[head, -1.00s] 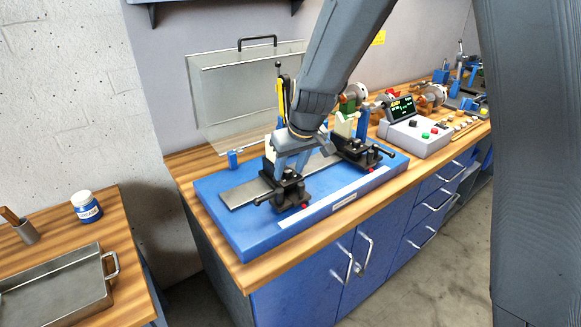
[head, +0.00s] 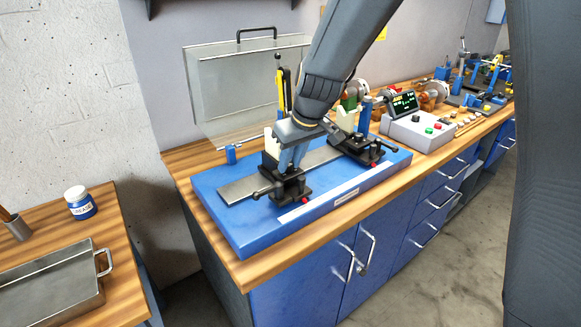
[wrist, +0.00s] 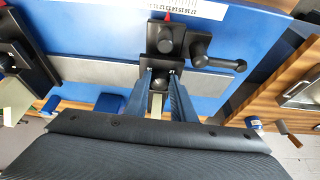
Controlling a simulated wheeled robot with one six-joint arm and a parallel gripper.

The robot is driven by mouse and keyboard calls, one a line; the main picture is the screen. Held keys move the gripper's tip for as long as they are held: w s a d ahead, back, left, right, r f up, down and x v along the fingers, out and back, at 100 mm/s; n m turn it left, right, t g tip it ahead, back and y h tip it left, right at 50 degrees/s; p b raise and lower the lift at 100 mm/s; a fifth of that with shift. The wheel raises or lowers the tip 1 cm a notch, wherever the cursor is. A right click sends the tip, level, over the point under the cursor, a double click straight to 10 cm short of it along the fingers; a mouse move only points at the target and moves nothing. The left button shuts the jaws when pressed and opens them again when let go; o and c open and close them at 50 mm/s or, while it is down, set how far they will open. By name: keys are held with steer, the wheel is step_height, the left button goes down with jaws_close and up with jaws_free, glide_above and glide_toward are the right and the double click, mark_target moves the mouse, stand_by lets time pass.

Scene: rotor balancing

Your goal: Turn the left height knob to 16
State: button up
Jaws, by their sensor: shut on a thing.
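The left support (head: 285,185) is a black block on the grey rail of the blue base, with a clamp lever at its front. My gripper (head: 291,163) points down over it. In the wrist view my gripper (wrist: 162,76) has its two blue fingers close on either side of a dark knob (wrist: 158,82) on top of the support, and is shut on it. The fingers cover most of this left height knob, and I cannot read its setting. A red pointer (wrist: 168,16) meets a white scale (wrist: 190,10) on the base; its numbers are too small to read surely.
The right support (head: 362,148) stands on the same rail (head: 236,192). A clear raised guard (head: 235,95) stands behind. A grey control box (head: 418,132) with a display is to the right. A side table holds a metal tray (head: 50,290) and a jar (head: 80,202).

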steer(key=shift+w+d+f+n+g+y+b, duration=0.1)
steer(key=shift+n+g+y+b, duration=0.15)
steer(key=shift+n+b, duration=0.75)
steer(key=shift+w+d+f+n+g+y+b, duration=0.15)
steer(key=shift+n+y+b, duration=0.15)
steer(key=shift+b, duration=1.3)
steer(key=n+b, duration=0.2)
steer(key=b, duration=0.1)
steer(key=shift+r+n+g, duration=0.2)
steer(key=shift+n+g, duration=0.1)
steer(key=shift+g, duration=0.1)
steer(key=shift+y, duration=0.25)
steer(key=o, duration=1.1)
steer(key=shift+c, duration=0.2)
steer(key=shift+r, duration=0.1)
steer(key=b+v, duration=0.1)
steer(key=v, duration=0.6)
steer(key=shift+r, duration=0.35)
